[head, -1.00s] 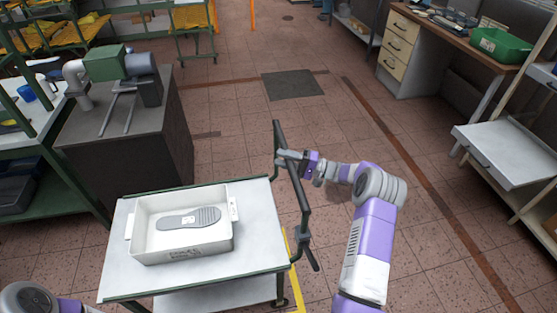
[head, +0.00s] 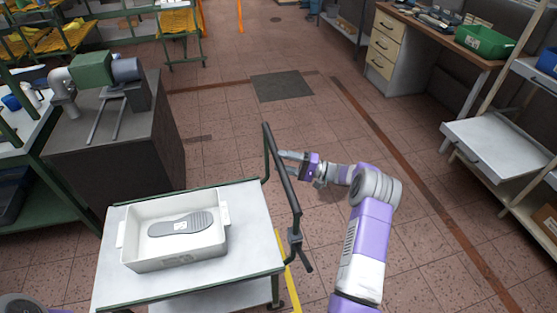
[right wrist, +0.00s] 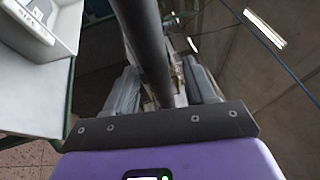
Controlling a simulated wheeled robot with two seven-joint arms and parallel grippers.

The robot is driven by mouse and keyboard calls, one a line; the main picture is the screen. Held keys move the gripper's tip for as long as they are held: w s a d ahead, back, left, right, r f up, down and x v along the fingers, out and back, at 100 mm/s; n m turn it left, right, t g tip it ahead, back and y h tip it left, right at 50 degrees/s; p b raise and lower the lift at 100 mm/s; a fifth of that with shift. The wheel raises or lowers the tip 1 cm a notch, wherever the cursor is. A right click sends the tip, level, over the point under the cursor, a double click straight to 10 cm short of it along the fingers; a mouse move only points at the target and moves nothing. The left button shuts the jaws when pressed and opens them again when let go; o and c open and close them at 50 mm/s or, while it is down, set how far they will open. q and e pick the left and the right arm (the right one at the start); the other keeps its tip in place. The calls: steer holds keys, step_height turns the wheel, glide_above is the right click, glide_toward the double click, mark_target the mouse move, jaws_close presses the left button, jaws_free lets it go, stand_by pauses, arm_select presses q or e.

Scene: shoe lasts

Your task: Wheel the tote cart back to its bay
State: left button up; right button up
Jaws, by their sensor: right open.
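The tote cart has a pale top (head: 255,235) with a green frame, and a dark upright handle (head: 284,182) at its right end. A white tote (head: 190,258) stands on top with a grey sole-shaped piece (head: 181,224) in it. My right gripper (head: 285,161) is open at the handle's upper part. In the right wrist view, the dark handle bar (right wrist: 146,45) runs between the spread fingers (right wrist: 160,90); whether either finger touches it I cannot tell. My left gripper is out of view.
Yellow floor tape (head: 291,285) runs beside the cart's right end. A dark cabinet with a green machine (head: 92,70) stands behind the cart at left. A drawer desk (head: 385,48) and shelving (head: 500,150) line the right. The middle floor is open, with a dark floor plate (head: 281,86).

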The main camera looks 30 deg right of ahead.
steer(key=v, duration=0.5)
steer(key=shift+d, duration=0.1)
stand_by(0.4)
